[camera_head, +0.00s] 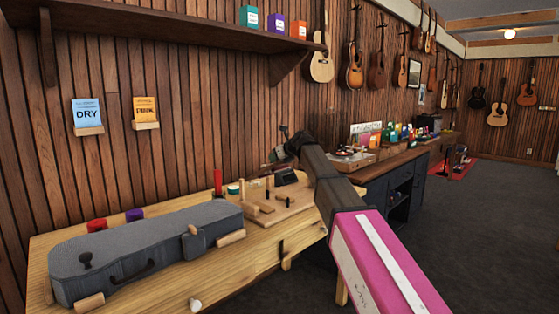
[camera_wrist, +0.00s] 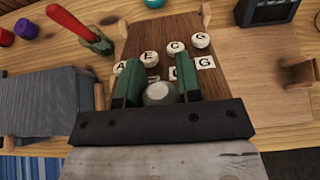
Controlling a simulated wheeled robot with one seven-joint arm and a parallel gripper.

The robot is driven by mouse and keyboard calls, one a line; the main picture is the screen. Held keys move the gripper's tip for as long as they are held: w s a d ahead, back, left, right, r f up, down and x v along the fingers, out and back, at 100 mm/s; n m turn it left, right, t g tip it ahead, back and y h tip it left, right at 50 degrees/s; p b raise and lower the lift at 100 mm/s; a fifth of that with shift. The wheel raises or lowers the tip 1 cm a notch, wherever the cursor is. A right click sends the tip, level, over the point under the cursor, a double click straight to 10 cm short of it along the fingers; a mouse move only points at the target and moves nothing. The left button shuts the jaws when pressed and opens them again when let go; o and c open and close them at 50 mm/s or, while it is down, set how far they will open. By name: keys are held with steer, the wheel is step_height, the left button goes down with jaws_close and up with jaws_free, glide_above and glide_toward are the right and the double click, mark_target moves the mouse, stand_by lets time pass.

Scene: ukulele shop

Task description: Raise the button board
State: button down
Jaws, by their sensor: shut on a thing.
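The button board (camera_wrist: 135,45) is a dark brown board with round cream buttons lettered A, E, C and G, and square letter tiles below them. It fills the middle of the wrist view. My gripper (camera_wrist: 158,88) has green fingers at the board's near end, shut on a round grey knob (camera_wrist: 160,94) between them. In the head view my gripper (camera_head: 281,150) is above the far part of the workbench, by a small reddish-brown shape too small to make out surely. The black jaw bar hides the board's near edge.
A grey ukulele case (camera_head: 150,245) lies on the wooden bench (camera_head: 225,270) at left. A light board with pegs (camera_head: 285,210) and a dark box (camera_wrist: 265,10) are nearby. A red-handled tool (camera_wrist: 70,22) stands left of the button board. A shelf (camera_head: 170,35) hangs above.

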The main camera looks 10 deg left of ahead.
steer(key=c, duration=0.8)
jaws_free()
steer(key=v, duration=1)
steer(key=shift+s+d+r, duration=0.15)
steer(key=shift+s+d, duration=0.1)
steer(key=shift+d, duration=0.1)
